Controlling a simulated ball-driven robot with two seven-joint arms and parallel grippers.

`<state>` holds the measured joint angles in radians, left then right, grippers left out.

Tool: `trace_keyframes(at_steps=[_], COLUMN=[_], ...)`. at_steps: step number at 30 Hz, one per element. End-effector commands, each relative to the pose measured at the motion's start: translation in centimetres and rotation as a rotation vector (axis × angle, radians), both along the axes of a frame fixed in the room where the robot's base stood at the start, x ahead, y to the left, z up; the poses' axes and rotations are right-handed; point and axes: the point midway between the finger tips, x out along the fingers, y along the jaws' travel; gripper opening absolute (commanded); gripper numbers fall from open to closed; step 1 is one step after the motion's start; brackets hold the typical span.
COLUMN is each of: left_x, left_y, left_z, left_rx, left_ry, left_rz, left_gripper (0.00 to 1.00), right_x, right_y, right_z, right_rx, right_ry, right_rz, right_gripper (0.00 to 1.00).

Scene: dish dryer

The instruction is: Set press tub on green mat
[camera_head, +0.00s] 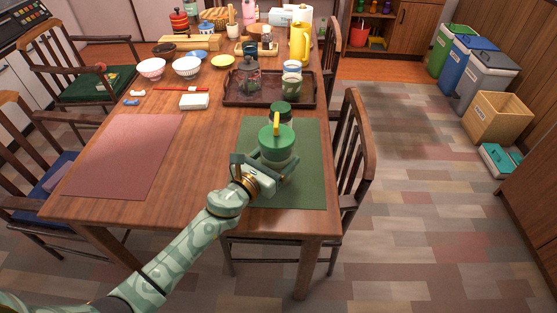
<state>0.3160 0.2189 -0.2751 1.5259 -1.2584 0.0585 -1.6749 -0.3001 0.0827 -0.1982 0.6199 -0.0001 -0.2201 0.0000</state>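The contact between fingers and tub is not clear. My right gripper is not in view.
A pink mat (124,155) lies bare at left. A chair (354,150) stands at the table's right edge.

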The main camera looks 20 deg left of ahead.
Motion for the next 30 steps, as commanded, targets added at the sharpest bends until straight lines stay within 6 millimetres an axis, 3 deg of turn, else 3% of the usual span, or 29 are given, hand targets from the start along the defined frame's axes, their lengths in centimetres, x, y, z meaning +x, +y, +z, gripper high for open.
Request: trace_keyframes(at_steps=[11,12,14,24,30], left_x=[0.0,0.0,0.0,-0.1,-3.8], left_y=[0.0,0.0,0.0,0.0,1.2], left_z=[-0.3,-0.3,-0.2,0.4,0.0], left_rx=[-0.002,-0.001,-0.001,-0.001,-0.001], left_ry=[-0.005,-0.003,-0.003,-0.004,0.0], left_rz=[-0.001,-0.001,-0.001,0.0,-0.001], left_gripper=[0.3,0.86,0.97,0.97,0.97], right_x=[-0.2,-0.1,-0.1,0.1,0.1], right_y=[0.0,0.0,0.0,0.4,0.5], right_z=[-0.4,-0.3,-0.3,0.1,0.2], right_rx=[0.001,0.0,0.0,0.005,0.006], right_ry=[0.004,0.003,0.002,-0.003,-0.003], right_rz=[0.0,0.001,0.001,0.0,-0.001], right_gripper=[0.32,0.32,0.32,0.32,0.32])
